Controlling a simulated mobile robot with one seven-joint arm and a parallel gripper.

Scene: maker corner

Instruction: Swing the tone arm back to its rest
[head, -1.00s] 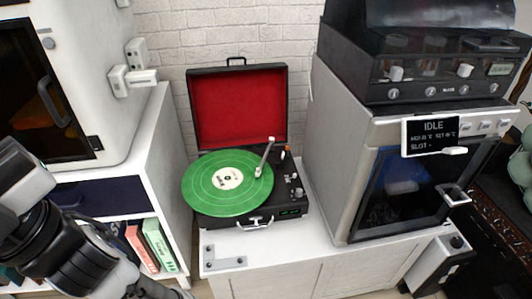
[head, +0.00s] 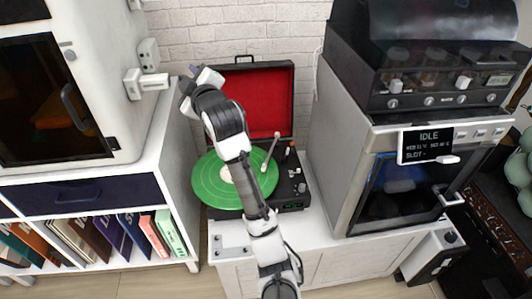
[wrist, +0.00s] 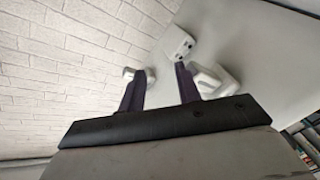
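The black turntable case (head: 290,206) stands on the white cabinet with its red-lined lid up. A green record (head: 210,182) lies on it, partly hidden by my arm. The pale tone arm (head: 270,151) slants over the right part of the record, its head end over the grooves; I cannot tell if it touches. The rest is not clear to make out. My gripper (head: 192,76) is raised in front of the wall, up and left of the turntable, away from the tone arm. In the wrist view its two dark fingers (wrist: 160,76) are apart with nothing between them.
A tall white machine (head: 100,30) with white wall-like fittings (head: 147,80) stands close left of my gripper. The raised lid (head: 268,100) is to its right. A grey machine (head: 340,130) with an IDLE display (head: 425,144) borders the turntable on the right.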

